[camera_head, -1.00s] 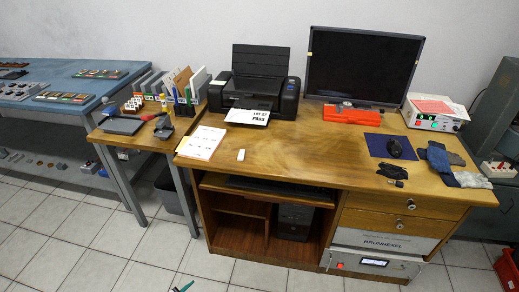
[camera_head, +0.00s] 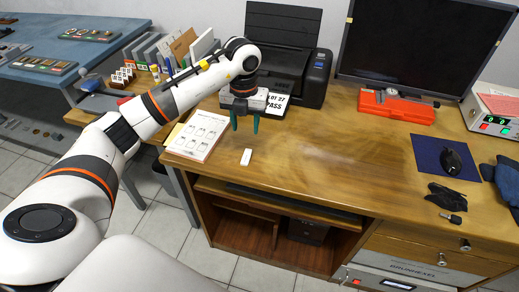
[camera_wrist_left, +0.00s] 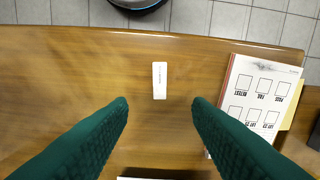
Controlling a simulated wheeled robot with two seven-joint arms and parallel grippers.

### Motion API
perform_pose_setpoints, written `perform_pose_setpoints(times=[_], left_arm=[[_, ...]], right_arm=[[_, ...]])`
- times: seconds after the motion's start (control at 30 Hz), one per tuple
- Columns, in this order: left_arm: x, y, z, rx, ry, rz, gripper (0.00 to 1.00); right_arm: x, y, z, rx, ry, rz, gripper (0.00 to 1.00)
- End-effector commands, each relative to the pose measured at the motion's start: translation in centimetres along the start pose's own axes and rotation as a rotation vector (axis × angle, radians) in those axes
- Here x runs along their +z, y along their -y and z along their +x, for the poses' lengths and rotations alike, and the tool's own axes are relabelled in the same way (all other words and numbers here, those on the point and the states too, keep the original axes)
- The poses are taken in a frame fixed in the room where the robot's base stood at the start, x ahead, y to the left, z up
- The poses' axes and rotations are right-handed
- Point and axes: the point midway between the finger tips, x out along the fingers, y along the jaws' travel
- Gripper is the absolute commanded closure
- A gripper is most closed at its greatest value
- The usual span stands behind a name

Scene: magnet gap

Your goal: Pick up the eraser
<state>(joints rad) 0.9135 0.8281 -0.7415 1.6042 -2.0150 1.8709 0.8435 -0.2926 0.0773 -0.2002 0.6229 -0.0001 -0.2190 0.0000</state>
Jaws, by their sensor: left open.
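The eraser (camera_head: 246,157) is a small white block lying on the wooden desk (camera_head: 320,150), near its front edge and right of a paper form. In the left wrist view the eraser (camera_wrist_left: 160,80) lies ahead of the fingertips, centred between them, with faint print on it. My left gripper (camera_head: 245,124) is above the desk, just behind the eraser, pointing down. Its green fingers are apart with nothing between them; they also show in the left wrist view (camera_wrist_left: 160,103). My right gripper is not in view.
A paper form (camera_head: 198,135) lies left of the eraser. A black printer (camera_head: 280,60) with a PASS sheet stands behind my gripper. The desk right of the eraser is clear.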

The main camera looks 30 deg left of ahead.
Motion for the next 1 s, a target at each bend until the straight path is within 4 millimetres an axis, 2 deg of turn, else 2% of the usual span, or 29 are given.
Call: perform_pose_setpoints(times=[0.1, 0.23, 0.47, 0.7, 0.83, 1.0], left_arm=[[0.2, 0.0, 2.4, 0.0, 0.008, 0.0, 0.55], [0.1, -0.1, 4.5, 0.004, 0.006, 0.001, 0.55], [0.1, -0.1, 6.2, 0.005, 0.006, 0.002, 0.55], [0.1, -0.2, 9.7, 0.007, 0.008, 0.002, 0.55], [0.1, -0.1, 10.8, 0.006, 0.006, 0.002, 0.55], [0.0, -0.1, 11.0, 0.006, 0.004, 0.003, 0.55]], right_arm=[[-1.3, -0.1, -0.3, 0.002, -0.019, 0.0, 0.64], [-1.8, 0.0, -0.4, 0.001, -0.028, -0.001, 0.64], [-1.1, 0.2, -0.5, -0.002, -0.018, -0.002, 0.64], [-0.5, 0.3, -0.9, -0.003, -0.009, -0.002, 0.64], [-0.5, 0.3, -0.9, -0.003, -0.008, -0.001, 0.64], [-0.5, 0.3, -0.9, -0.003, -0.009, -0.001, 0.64]])
